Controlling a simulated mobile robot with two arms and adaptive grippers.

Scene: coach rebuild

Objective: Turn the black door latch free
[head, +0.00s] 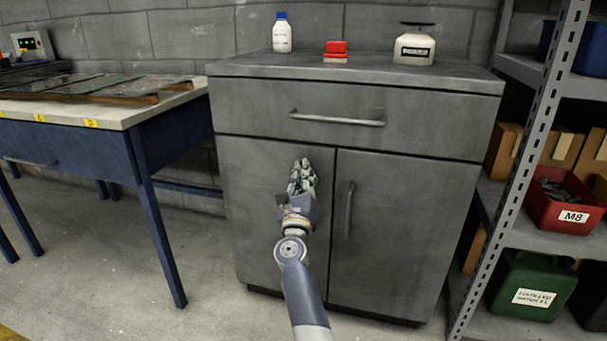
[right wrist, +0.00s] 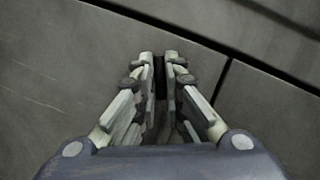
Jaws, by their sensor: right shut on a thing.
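A grey metal cabinet (head: 262,240) has two doors below a wide drawer. My right gripper (head: 302,172) is at the upper part of the left door (head: 258,185), its fingers pointing at the door face. In the right wrist view the gripper (right wrist: 161,65) is closed around a narrow dark piece, the black door latch (right wrist: 160,82), seen between the fingers. Most of the latch is hidden by the fingers, so its angle is hard to tell. In the head view the gripper covers it. Both doors look closed. My left gripper is not in view.
The right door has a vertical handle (head: 349,210) close to my gripper; the drawer handle (head: 338,119) is above. A blue-legged workbench (head: 165,240) stands left, a metal shelf rack (head: 524,180) with bins right. A bottle (head: 282,36) stands on the cabinet.

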